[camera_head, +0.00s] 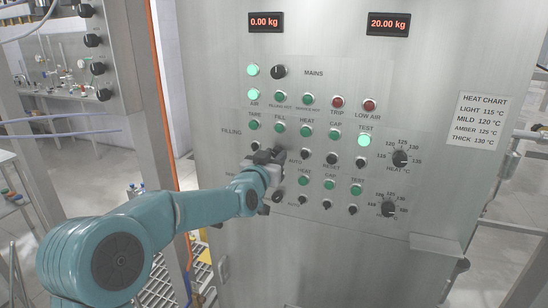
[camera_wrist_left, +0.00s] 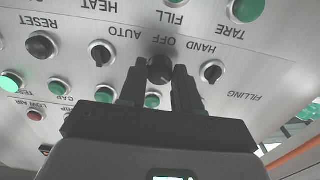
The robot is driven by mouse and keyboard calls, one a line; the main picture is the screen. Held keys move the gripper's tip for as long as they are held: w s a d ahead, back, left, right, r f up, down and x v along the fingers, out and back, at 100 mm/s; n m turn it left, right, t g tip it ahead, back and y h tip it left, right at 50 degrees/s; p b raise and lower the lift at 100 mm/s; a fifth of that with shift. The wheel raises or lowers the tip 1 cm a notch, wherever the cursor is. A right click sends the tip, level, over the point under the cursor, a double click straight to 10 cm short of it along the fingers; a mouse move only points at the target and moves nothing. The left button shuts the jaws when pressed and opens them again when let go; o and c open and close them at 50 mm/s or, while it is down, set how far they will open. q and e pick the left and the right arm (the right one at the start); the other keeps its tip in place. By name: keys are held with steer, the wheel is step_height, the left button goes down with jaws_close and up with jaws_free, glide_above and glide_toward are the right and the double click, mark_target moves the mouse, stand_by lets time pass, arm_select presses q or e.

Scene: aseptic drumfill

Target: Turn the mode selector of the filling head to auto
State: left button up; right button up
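The mode selector (camera_wrist_left: 160,70) is a black round knob on the steel panel, with the words HAND, OFF and AUTO printed around it. The lettering is upside down in the left wrist view. My left gripper (camera_wrist_left: 160,82) has one finger on each side of this knob, and both fingers seem to touch it. I cannot read which way the knob points. In the head view my left gripper (camera_head: 268,158) is at the panel and covers the selector; the word AUTO shows just right of it. My right gripper is in neither view.
Close by are another black knob (camera_wrist_left: 212,72), a pointer knob (camera_wrist_left: 101,53) and the RESET knob (camera_wrist_left: 41,45). Green buttons, such as FILL (camera_head: 279,129), sit above in the head view. Heat dials (camera_head: 400,158) are at right. Free space lies in front of the lower panel.

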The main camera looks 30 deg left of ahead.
arm_select(q)
steer(key=shift+m, duration=0.3)
steer(key=m+b, duration=0.1)
steer(key=m, duration=0.1)
steer(key=shift+m, duration=0.3)
steer(key=m, duration=0.4)
steer(key=shift+a+b, duration=0.1)
steer(key=shift+b, duration=0.3)
steer(key=m, duration=0.6)
steer(key=shift+r+m+p, duration=0.15)
steer(key=shift+m+p, duration=0.2)
steer(key=shift+m, duration=0.05)
steer(key=m, duration=0.6)
steer(key=shift+p, duration=0.4)
steer(key=shift+r, duration=0.1)
steer(key=o, duration=0.8)
steer(key=shift+o, duration=1.3)
